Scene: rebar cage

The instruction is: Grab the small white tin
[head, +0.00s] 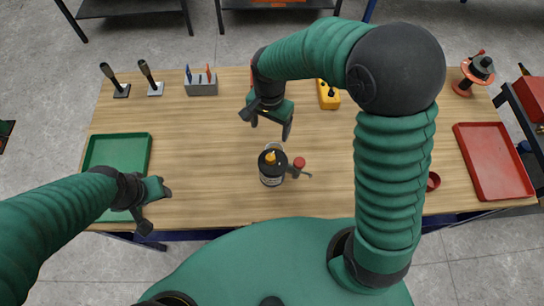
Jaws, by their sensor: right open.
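A small pale round thing (274,147), which looks like the white tin, stands near the middle of the wooden table. The dark bottle in front of it hides most of it, so I cannot make out its full shape. My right gripper (270,127) is open and empty, above and just behind it, with its fingers pointing down and apart from it. My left gripper (157,210) is open and empty over the table's front left, beside the green tray.
The dark bottle (271,172) with an orange tip stands close in front, with a red-knobbed item (299,163) on its right. A green tray (118,153) lies left, a red tray (494,160) right. A grey holder (201,86) and yellow device (328,97) stand behind.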

